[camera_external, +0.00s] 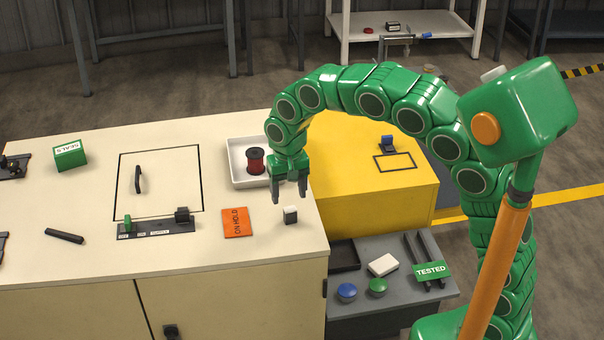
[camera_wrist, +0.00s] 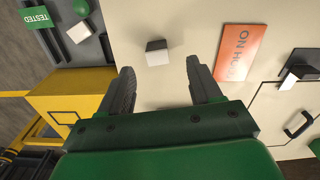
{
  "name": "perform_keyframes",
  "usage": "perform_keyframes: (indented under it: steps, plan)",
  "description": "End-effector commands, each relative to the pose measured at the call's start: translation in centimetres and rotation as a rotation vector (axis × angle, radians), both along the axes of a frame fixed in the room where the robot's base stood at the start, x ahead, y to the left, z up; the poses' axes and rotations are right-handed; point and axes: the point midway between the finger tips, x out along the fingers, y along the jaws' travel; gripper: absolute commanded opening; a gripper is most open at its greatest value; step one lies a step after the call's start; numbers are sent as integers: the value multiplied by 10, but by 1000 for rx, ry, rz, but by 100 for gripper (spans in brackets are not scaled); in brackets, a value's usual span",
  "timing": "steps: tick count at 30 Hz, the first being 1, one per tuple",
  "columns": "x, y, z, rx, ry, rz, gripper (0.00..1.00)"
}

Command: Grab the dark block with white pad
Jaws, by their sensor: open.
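My gripper (camera_external: 290,198) is open and empty, pointing down just above and behind the block in the external view. Its two dark fingers also show in the wrist view (camera_wrist: 160,78), apart, with bare cabinet top between them. No contact with the block shows.
An orange card (camera_external: 237,222) lies left of the block. A white tray (camera_external: 236,180) with a red spool (camera_external: 256,161) sits behind it. A yellow box (camera_external: 405,203) stands to the right. A lower grey shelf (camera_external: 400,310) holds buttons and a TESTED sign (camera_external: 431,270).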

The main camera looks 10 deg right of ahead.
Motion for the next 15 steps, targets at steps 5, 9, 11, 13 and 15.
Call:
perform_keyframes:
  steps: [5,9,11,13,15]
  plan:
    - [0,-2,-18,-2,2,-1,64]
    - [1,-2,-24,-1,0,-1,64]
    - [2,-2,-29,-2,1,-1,64]
    - [3,-3,-36,-2,3,-1,64]
    - [4,-4,-45,-1,3,-2,64]
